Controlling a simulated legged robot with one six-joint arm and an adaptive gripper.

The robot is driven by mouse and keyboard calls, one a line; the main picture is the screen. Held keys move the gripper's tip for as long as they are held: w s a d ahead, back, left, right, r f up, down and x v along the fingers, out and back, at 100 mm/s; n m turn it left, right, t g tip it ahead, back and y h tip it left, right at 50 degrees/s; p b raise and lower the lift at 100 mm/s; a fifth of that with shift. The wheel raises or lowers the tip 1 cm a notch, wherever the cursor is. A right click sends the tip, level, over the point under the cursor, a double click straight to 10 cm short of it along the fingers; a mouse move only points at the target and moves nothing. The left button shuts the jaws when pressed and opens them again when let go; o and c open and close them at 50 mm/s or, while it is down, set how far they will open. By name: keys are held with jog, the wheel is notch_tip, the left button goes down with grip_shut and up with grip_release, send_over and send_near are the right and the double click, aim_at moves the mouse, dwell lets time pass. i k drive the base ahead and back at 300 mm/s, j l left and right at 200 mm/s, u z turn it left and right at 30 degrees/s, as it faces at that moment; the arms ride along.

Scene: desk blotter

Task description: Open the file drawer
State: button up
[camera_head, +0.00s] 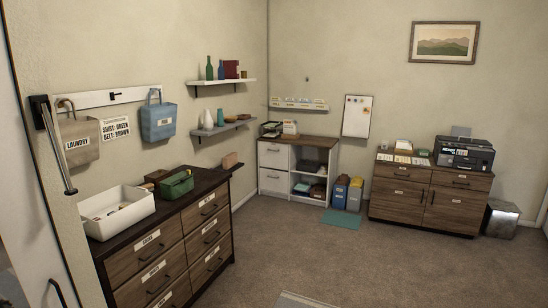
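Several drawers show, all looking shut, and I cannot tell by label which is the file drawer. A dark-topped dresser (173,253) at the left has two columns of brown drawers with white labels too small to read surely. A brown cabinet (398,198) at the right has drawers above doors. My gripper is not in view.
Yellow and blue binders (347,192) stand beside the white cabinet, by a teal mat (341,222). A metal bin (501,218) is at the far right. A white tray (117,212) and green box (176,184) sit on the dresser. The middle carpet (330,260) is clear.

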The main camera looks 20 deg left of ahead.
aim_at(272, 155)
jog(key=u, duration=0.65)
jog(key=i, duration=6.4)
jog(key=i+j, duration=0.1)
jog(key=i, duration=0.65)
jog(key=i+j, duration=0.15)
jog(key=i, duration=0.6)
jog(key=i+z, duration=0.15)
jog(key=z, duration=0.3)
jog(key=i+z, duration=0.15)
jog(key=z, duration=0.3)
